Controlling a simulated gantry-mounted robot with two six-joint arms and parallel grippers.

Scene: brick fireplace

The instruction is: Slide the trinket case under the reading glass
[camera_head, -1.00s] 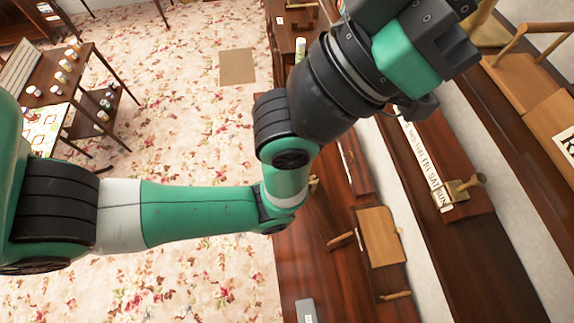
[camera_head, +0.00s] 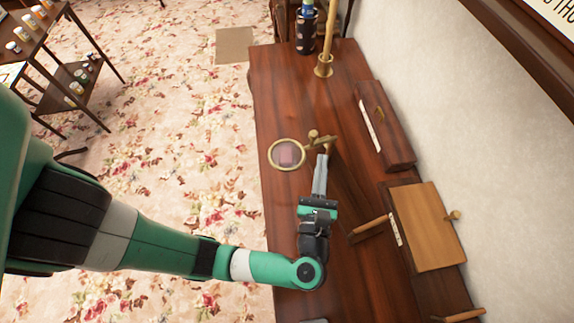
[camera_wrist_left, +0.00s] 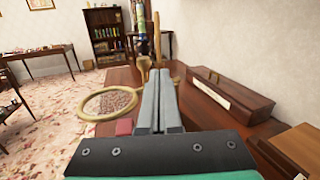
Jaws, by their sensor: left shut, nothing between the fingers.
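The reading glass is a round brass-rimmed lens (camera_head: 274,165) held level above the dark wood top, with a small wooden stand beside it; its ring also shows in the left wrist view (camera_wrist_left: 84,110). A small pinkish-red block, apparently the trinket case (camera_head: 287,156), shows through the lens in the head view. In the left wrist view the red case (camera_wrist_left: 124,127) shows at the ring's near right side, close left of my fingers. My left gripper (camera_head: 321,160) is shut and empty, its fingertips right of the lens by the stand. My right gripper is not in view.
A brass candlestick (camera_head: 323,67) and a dark patterned cup (camera_head: 306,38) stand at the far end. A long wooden box (camera_head: 392,135) and a light wooden panel (camera_head: 428,225) line the wall side.

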